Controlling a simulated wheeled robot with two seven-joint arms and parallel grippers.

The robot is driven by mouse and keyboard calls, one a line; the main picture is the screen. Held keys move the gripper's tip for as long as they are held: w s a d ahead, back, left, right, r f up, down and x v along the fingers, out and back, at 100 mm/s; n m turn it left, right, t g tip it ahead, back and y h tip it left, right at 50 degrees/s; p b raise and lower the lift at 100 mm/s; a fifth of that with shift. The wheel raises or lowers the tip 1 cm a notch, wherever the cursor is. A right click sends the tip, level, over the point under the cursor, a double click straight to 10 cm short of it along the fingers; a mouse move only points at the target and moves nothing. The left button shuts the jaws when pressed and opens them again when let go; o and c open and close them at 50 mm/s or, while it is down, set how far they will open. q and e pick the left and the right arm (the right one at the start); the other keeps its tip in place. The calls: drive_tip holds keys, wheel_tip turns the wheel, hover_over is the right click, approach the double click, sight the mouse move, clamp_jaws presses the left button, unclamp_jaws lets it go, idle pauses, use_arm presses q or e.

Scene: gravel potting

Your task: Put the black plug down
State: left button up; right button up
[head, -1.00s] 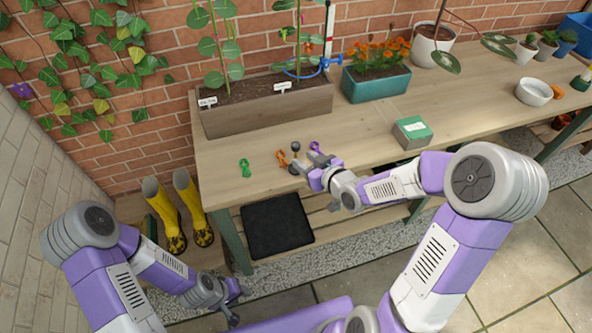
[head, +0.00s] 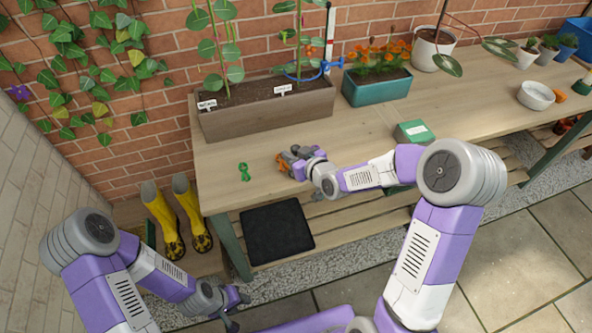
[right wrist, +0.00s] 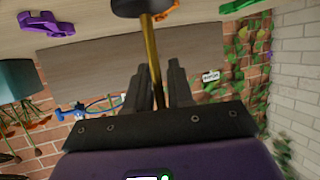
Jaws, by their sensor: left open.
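The black plug (right wrist: 143,8) shows at the top of the right wrist view, with a dark head and a thin brass-coloured stem. The stem runs between the two fingers of my right gripper (right wrist: 163,75), which look shut on it. The dark head is toward the tabletop; I cannot tell whether it touches. In the head view my right gripper (head: 288,160) is low over the front left of the workbench (head: 222,160), and hides the plug. My left gripper (head: 238,312) is open and empty, low in front of the bench.
A green clip (head: 244,172) lies left of my right gripper. An orange clip (head: 282,164) is close by it. A purple clip (right wrist: 45,24) shows in the wrist view. A wooden planter (head: 265,112) stands behind. A green box (head: 413,132) is to the right.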

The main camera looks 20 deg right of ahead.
clamp_jaws()
drive_tip(key=shift+r, duration=0.1)
